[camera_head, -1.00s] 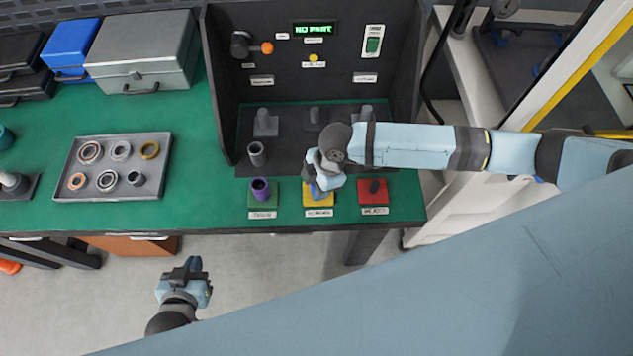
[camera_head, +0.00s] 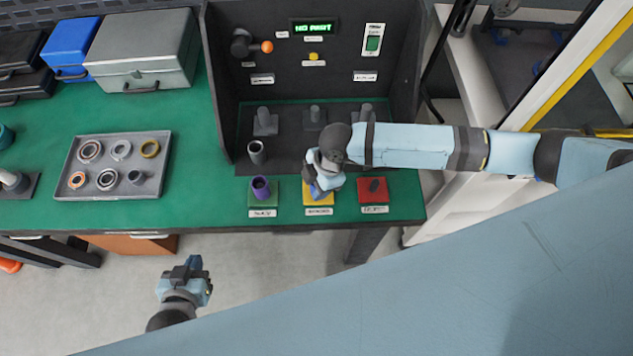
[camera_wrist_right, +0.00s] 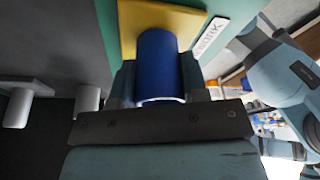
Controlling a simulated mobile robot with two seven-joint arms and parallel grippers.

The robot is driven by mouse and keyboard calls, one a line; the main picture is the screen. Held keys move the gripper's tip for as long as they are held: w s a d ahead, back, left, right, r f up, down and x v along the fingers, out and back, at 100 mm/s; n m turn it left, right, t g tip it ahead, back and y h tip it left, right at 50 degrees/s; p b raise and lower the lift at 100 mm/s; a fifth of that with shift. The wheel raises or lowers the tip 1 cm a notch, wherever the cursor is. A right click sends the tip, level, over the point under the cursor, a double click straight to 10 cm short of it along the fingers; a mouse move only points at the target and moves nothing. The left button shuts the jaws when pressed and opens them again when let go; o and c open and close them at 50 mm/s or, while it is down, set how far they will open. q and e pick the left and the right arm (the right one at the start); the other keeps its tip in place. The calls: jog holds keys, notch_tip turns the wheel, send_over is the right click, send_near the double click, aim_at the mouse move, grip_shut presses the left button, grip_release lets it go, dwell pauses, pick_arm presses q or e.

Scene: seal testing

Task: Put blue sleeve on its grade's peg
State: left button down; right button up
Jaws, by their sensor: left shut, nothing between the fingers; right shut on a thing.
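The blue sleeve (camera_wrist_right: 160,68) is between the fingers of my right gripper (camera_wrist_right: 158,85) in the right wrist view, with its far end at the yellow base (camera_wrist_right: 185,20). Whether it is around that base's peg is hidden. In the head view my right gripper (camera_head: 318,188) is over the yellow base (camera_head: 322,201), the middle of three coloured bases, and mostly hides the sleeve. A purple sleeve (camera_head: 261,187) stands on the green base (camera_head: 255,203). The red base (camera_head: 374,200) holds a bare dark peg (camera_head: 375,186). My left gripper (camera_head: 194,263) is shut and empty, in front of the table.
The dark test station (camera_head: 290,65) behind has a display reading "NO PART", an orange-knobbed lever (camera_head: 267,47) and grey posts (camera_head: 265,118). A grey ring (camera_head: 256,152) stands nearby. A tray (camera_head: 155,185) of several rings lies left. Green table between is clear.

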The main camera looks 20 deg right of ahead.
dwell(0.5)
jog(key=o, duration=1.2)
jog(key=shift+f, duration=0.1)
jog(key=shift+p, duration=0.3)
notch_tip(320, 180, up, 9)
jog(key=p, duration=0.8)
